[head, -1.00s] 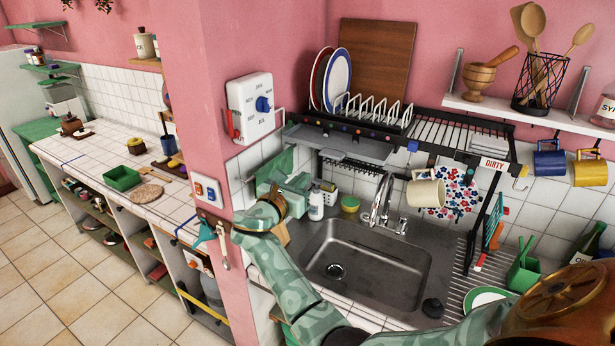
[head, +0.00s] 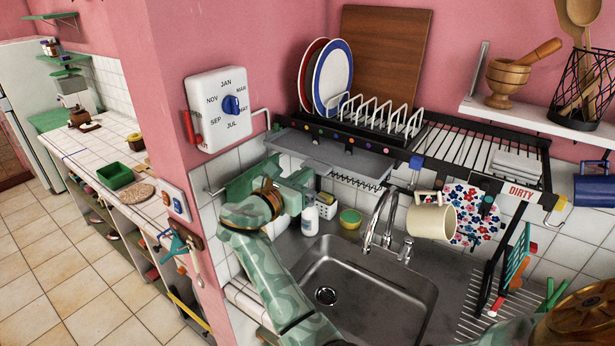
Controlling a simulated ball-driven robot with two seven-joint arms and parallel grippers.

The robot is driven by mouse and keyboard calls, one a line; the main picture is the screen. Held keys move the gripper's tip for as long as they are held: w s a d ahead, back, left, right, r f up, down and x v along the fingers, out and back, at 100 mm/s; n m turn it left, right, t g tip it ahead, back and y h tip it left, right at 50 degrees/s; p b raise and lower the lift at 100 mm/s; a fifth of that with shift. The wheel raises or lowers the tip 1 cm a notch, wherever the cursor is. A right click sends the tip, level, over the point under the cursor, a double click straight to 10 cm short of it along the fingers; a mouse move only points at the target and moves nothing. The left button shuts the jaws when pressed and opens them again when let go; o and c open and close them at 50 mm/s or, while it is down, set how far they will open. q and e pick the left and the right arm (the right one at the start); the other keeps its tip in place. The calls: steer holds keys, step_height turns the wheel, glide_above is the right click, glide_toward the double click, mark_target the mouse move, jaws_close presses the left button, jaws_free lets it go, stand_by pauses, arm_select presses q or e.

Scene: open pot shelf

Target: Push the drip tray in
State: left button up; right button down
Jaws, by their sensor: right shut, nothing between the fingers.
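The grey drip tray (head: 335,156) is under the dish rack (head: 400,150) above the sink. It sticks out from below the rack's dark front rail. My right gripper (head: 272,167), on the green patterned arm, is shut and empty. It is at the tray's left front end, just below and in front of it in the picture. I cannot tell whether it touches the tray. The hand hides part of the wall behind. My left gripper is not in view.
A cream mug (head: 432,222) hangs below the rack, right of the tray. The tap (head: 380,225) rises from the sink (head: 365,285) below. Plates (head: 332,78) stand in the rack. A dial box (head: 217,108) is on the pillar at left.

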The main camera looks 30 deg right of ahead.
mark_target(327, 159)
stand_by(0.3)
steer(key=p+x, duration=0.1)
steer(key=x, duration=0.9)
steer(key=shift+w+d+r, duration=0.1)
steer(key=shift+d, duration=0.05)
steer(key=shift+r, duration=0.15)
